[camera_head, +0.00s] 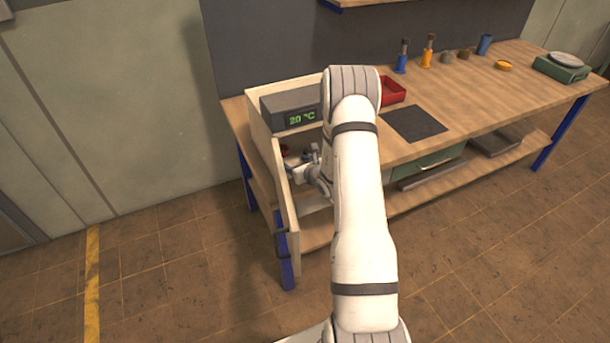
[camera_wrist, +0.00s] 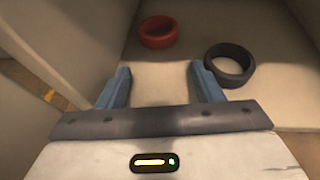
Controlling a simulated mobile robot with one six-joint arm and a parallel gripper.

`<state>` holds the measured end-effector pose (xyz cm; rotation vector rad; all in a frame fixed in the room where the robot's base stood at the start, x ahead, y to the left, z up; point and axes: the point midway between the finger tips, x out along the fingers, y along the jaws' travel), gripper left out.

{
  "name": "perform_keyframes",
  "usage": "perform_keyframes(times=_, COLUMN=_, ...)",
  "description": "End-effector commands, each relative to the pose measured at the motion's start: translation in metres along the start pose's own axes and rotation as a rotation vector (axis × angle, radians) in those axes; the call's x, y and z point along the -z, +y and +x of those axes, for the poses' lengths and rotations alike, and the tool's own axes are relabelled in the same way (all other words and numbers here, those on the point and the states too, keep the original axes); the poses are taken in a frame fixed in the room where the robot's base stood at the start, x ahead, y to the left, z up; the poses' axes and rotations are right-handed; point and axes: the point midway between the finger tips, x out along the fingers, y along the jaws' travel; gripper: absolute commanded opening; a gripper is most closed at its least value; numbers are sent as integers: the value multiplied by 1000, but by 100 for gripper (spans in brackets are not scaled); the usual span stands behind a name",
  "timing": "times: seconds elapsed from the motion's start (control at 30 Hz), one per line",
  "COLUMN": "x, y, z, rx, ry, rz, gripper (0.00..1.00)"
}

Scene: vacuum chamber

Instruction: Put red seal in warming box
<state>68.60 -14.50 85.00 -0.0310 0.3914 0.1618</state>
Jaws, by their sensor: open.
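In the head view my gripper (camera_head: 306,161) is at the box opening, partly hidden by my arm.
A black ring (camera_wrist: 229,80) lies just beyond the right finger. A pale panel (camera_head: 286,195) stands close to the left of the gripper. The workbench (camera_head: 465,100) holds a red tray (camera_head: 393,91).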

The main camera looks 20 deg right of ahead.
Motion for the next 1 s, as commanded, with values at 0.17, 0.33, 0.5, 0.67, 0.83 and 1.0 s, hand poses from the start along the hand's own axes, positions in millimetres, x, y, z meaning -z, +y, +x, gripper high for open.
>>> perform_keyframes(times=0.17, x=14, y=0, z=-29, rx=1, ry=1, rz=0, gripper=60)
perform_keyframes(times=0.33, x=18, y=0, z=-41, rx=-1, ry=0, rz=0, gripper=60)
perform_keyframes(times=0.5, x=18, y=0, z=-44, rx=-1, ry=0, rz=0, gripper=60)
perform_keyframes(times=0.67, x=18, y=1, z=-43, rx=-1, ry=0, rz=0, gripper=60)
perform_keyframes(times=0.83, x=18, y=1, z=-43, rx=-1, ry=0, rz=0, gripper=60)
perform_keyframes(times=1.0, x=18, y=1, z=-43, rx=-2, ry=0, rz=0, gripper=60)
